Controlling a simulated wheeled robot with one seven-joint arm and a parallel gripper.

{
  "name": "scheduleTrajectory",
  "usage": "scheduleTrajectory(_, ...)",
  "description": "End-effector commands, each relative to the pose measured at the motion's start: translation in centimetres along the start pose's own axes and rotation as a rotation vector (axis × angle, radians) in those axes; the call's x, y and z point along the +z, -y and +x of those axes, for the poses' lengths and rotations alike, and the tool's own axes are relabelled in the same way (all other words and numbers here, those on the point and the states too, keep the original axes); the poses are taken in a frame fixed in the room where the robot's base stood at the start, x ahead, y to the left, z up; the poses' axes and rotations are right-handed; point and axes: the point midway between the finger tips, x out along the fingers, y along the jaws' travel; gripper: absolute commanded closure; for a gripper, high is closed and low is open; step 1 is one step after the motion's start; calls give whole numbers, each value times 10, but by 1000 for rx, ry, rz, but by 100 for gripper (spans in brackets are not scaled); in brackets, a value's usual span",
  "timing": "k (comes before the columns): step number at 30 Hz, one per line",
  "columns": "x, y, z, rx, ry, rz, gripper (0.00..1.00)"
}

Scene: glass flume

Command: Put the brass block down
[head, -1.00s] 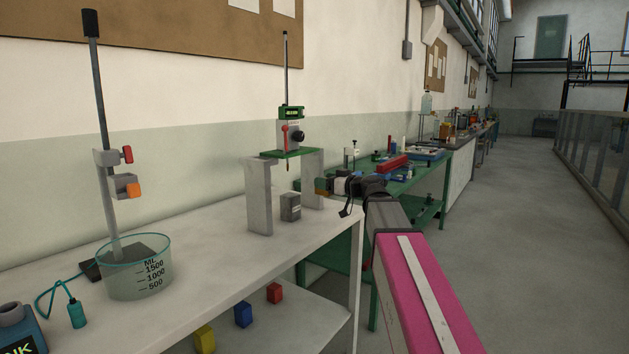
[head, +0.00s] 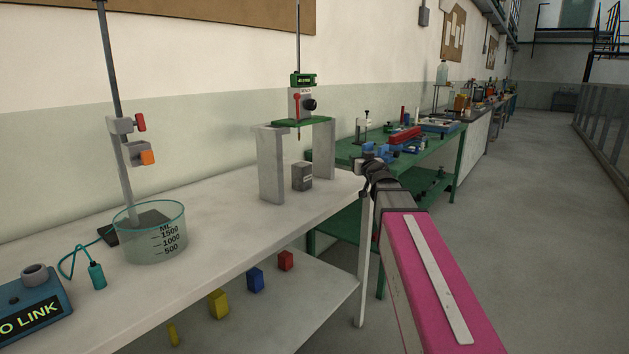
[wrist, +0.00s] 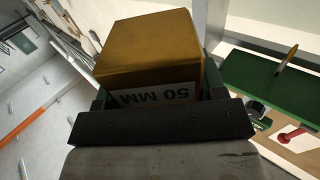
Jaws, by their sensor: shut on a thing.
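The brass block (wrist: 150,45) fills the upper middle of the wrist view, with a "50 MM" label upside down on its near face. My gripper (wrist: 155,98) is shut on it; the dark finger mount crosses the view below the block. In the head view the end of my arm (head: 369,168) is beside the right end of the white bench (head: 215,215). The block cannot be made out there, and the fingers are hidden.
A stone stand with a green plate (head: 303,122) and a grey block (head: 301,176) are on the bench near my arm. A beaker (head: 150,235) stands left. Coloured blocks, including a blue one (head: 255,280), lie on the lower shelf. The bench front is clear.

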Motion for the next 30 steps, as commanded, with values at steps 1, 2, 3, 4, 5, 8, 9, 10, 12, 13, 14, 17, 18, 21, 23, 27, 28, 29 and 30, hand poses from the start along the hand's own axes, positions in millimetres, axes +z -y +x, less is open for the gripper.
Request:
scheduleTrajectory(1, -2, -3, 1, 21, -2, -1, 93)
scheduleTrajectory(2, -3, -4, 1, 32, -2, -1, 93)
scheduleTrajectory(3, -4, -6, 2, 45, -2, -2, 93)
scheduleTrajectory(4, -5, -7, 2, 55, -2, -2, 93)
scheduleTrajectory(5, -6, -8, 2, 64, -3, -2, 93)
scheduleTrajectory(8, -8, -11, 3, 88, -3, -2, 93)
scheduleTrajectory(9, -9, -12, 3, 96, -3, -2, 93)
scheduleTrajectory(10, -10, -13, 3, 102, -3, -2, 93)
scheduleTrajectory(12, -12, -14, 3, 115, -4, -2, 93)
scheduleTrajectory(13, -13, -15, 4, 120, -4, -2, 93)
scheduleTrajectory(14, -14, -16, 4, 125, -4, -2, 93)
scheduleTrajectory(17, -17, -17, 4, 139, -3, -2, 93)
scheduleTrajectory(18, -18, -18, 4, 145, -3, -2, 93)
scheduleTrajectory(21, -21, -19, 5, 157, -3, -2, 93)
scheduleTrajectory(23, -23, -19, 5, 164, -3, -1, 93)
scheduleTrajectory(27, -27, -20, 5, 176, -3, -2, 93)
scheduleTrajectory(28, -28, -20, 5, 178, -3, -1, 93)
scheduleTrajectory(29, -29, -20, 5, 179, -3, -1, 93)
scheduleTrajectory(30, -30, -20, 5, 181, -3, -1, 93)
